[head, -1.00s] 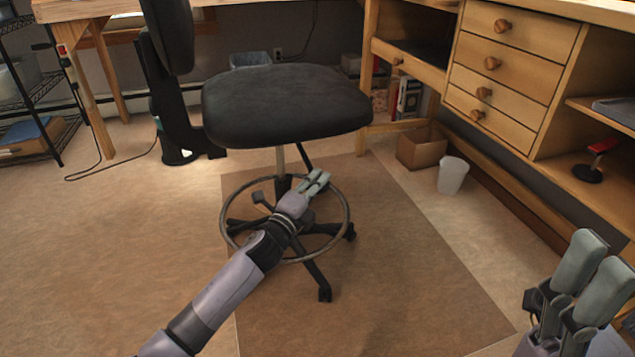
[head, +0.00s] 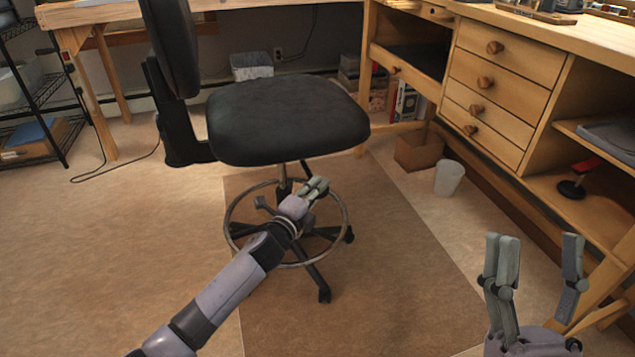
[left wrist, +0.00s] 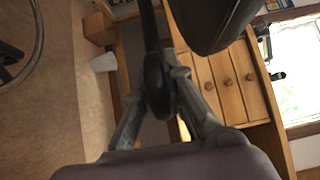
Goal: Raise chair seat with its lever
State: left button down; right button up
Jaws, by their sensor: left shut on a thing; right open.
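The chair's black seat (head: 288,122) stands above a metal foot ring (head: 231,203) and a dark star base with casters. My left gripper (head: 318,188) is under the seat's front right part, beside the column (head: 283,178). It is shut on the lever (left wrist: 156,80), a dark rod with a thicker end between the fingers in the left wrist view. The seat's dark edge (left wrist: 210,22) shows there just above and right of the lever. In the head view the fingers mostly hide the lever's end. My right gripper (head: 535,262) is open and empty at the lower right.
A wooden bench with drawers (head: 500,90) runs along the right. A cardboard box (head: 418,150) and a white bin (head: 449,178) stand on the floor beside it. A brown mat (head: 390,270) lies under the chair. A wire shelf (head: 45,100) is at the left. Floor in front is clear.

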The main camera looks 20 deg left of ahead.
pick_arm(q)
jog(key=shift+r, duration=0.1)
dwell(0.3)
jog(key=c, duration=1.6)
grip_release()
jog(key=shift+r, duration=0.1)
jog(key=shift+c, duration=0.2)
jog(key=v, duration=1.2)
